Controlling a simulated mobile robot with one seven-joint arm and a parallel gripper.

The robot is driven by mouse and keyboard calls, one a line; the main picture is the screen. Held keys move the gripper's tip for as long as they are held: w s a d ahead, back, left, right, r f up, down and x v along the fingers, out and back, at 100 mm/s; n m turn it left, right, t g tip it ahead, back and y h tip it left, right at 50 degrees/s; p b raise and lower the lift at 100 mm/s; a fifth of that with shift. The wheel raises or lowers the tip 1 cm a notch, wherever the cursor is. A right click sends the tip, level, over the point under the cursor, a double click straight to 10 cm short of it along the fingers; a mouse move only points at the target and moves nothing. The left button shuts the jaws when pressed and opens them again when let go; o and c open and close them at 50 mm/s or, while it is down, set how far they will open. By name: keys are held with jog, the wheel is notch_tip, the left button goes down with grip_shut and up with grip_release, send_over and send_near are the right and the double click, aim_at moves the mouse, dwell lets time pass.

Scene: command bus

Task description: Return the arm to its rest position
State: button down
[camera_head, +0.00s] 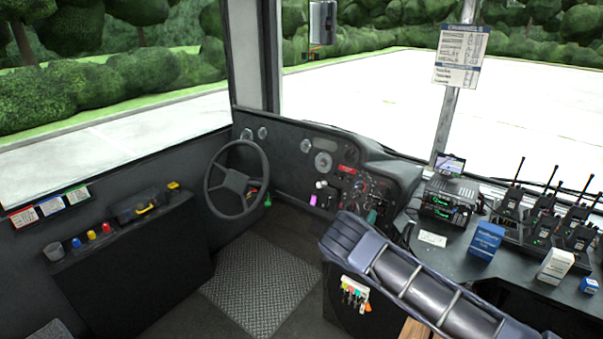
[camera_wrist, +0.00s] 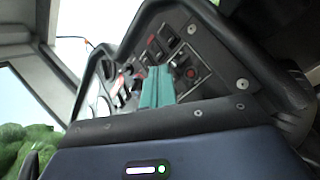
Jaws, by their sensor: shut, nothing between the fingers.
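My gripper (camera_wrist: 157,72) shows as two teal fingers closed together, with nothing between them. In the wrist view it points at the switch panel (camera_wrist: 203,82) of the dashboard; I cannot tell whether the tips touch it. In the head view my arm reaches from the lower right toward the dashboard (camera_head: 290,155). The teal fingertips (camera_head: 372,217) show just beyond the arm's end, below the gauges. The arm hides part of the lower dashboard and the counter's left end.
The steering wheel (camera_head: 236,180) stands left of my arm. The counter on the right holds a radio unit (camera_head: 446,203), a blue box (camera_head: 486,241), a white box (camera_head: 555,266) and several handheld radios (camera_head: 541,222). A key rack (camera_head: 354,290) is below my arm. The floor (camera_head: 262,285) at left is clear.

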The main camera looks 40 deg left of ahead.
jog(key=shift+r, duration=0.1)
dwell(0.4)
